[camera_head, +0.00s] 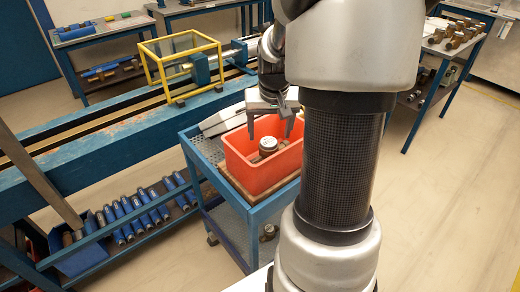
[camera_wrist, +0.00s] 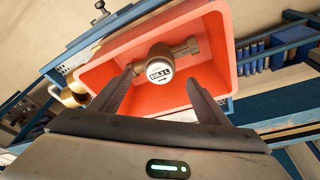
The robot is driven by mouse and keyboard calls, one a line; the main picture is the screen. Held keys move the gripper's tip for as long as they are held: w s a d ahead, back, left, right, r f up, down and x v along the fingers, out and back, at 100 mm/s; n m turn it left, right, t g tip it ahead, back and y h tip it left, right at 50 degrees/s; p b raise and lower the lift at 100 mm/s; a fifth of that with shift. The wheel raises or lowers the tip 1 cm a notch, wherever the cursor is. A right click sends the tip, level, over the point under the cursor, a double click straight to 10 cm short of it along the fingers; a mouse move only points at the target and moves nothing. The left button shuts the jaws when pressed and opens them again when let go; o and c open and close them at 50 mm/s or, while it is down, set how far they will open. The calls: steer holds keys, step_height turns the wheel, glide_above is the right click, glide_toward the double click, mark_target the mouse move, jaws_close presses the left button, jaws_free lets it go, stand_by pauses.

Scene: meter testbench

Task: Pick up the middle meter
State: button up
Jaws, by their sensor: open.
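One meter (camera_head: 268,145) with a round white cap and brass pipe ends lies inside an orange bin (camera_head: 236,163) on a blue cart. In the wrist view the meter (camera_wrist: 160,68) shows near the bin's middle, its dark-lettered face towards the camera. No other meter shows in the bin. My gripper (camera_head: 270,137) points down over the bin, its fingers apart. In the wrist view my gripper's two fingers (camera_wrist: 163,90) stand either side of the near part of the bin, with the meter beyond their tips. Nothing is between them. The exact height above the meter is hard to tell.
The blue cart (camera_head: 205,150) stands beside a long blue bench (camera_head: 95,160) with a yellow frame (camera_head: 180,68). Blue cylinders (camera_head: 135,215) line a lower shelf. Another table (camera_head: 440,50) holds several brass parts. Open floor (camera_head: 440,200) lies to the right.

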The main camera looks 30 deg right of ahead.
mark_target(269, 142)
steer(key=shift+x, duration=3.6)
steer(key=c, duration=1.6)
steer(key=shift+w+r, duration=0.1)
steer(key=shift+r, duration=0.05)
steer(key=shift+c, duration=0.7)
